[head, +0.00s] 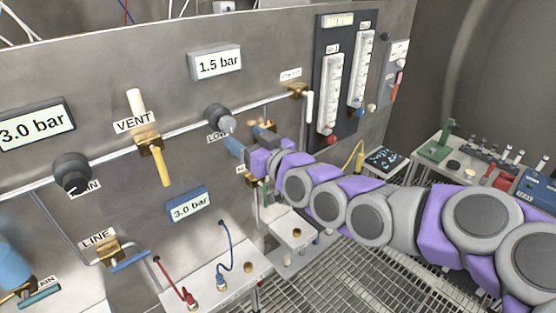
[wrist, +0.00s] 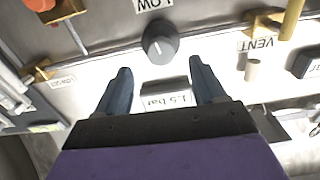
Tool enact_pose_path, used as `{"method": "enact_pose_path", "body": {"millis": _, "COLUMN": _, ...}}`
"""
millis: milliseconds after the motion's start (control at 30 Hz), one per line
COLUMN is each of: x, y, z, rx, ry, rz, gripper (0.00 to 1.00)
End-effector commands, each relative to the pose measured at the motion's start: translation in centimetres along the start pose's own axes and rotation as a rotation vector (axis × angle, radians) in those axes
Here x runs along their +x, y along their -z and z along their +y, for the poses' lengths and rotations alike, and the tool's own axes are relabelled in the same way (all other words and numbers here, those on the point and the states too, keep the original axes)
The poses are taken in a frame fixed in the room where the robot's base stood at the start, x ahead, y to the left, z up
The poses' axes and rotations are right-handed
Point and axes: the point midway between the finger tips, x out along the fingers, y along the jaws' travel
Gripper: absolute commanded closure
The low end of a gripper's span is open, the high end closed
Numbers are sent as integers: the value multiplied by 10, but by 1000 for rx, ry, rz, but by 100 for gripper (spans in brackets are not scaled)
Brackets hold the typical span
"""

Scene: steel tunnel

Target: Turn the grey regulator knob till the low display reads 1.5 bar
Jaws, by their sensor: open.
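The grey regulator knob (head: 219,118) is on the steel panel above the LOW label, partly covered in the head view. In the wrist view the dark grey knob (wrist: 160,41) has a light pointer mark and lies just beyond my fingertips. The low display (head: 215,63) above it reads 1.5 bar; it also shows upside down between my fingers in the wrist view (wrist: 167,100). My gripper (head: 248,138) is open and empty, below and right of the knob in the head view. Its two blue fingers (wrist: 161,64) stand apart, with the knob clear of them.
A black MAIN knob (head: 72,173) and a 3.0 bar display (head: 36,122) are at left. The yellow VENT handle (head: 161,166) is nearer the knob. Flow tubes (head: 332,93) stand at right. A blue-framed display (head: 188,204) below reads 3.0 bar.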

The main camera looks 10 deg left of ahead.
Motion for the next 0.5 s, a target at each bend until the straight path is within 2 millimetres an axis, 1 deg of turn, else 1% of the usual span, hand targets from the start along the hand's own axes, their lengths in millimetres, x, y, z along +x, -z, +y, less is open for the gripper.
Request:
{"method": "enact_pose_path", "body": {"millis": 33, "x": -8, "y": 0, "z": 2, "rx": 1, "ry": -3, "rz": 1, "gripper": 31}}
{"method": "enact_pose_path", "body": {"millis": 100, "x": -19, "y": 0, "z": 1, "rx": 1, "ry": -1, "rz": 0, "gripper": 31}}
{"method": "enact_pose_path", "body": {"millis": 500, "x": -72, "y": 0, "z": 2, "rx": 3, "ry": -5, "rz": 3, "gripper": 31}}
